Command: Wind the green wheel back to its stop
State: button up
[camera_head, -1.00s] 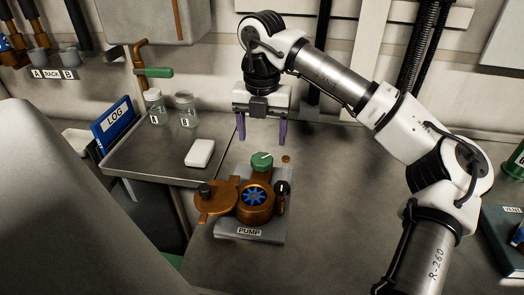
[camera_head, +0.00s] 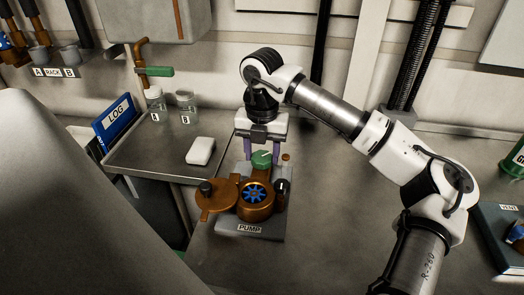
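The green wheel (camera_head: 261,160) sits on top of the bronze pump (camera_head: 256,199), toward its back. A pale mark shows on its top. My gripper (camera_head: 262,156) points down over the wheel, with one purple finger at the left side and one at the right side. The fingers stand about a wheel's width apart and appear to be shut on it. The fingertips are partly hidden by the wheel and pump. The pump has a blue star-shaped part on its front and stands on a grey plate labelled PUMP (camera_head: 250,228).
A white block (camera_head: 200,151) and two jars, A (camera_head: 156,104) and B (camera_head: 187,108), are on the left tray. A green-handled tap (camera_head: 153,71) is above them. A blue LOG binder (camera_head: 115,121) stands left. The bench right of the pump is clear up to my arm.

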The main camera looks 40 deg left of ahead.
jog(key=shift+c, duration=1.3)
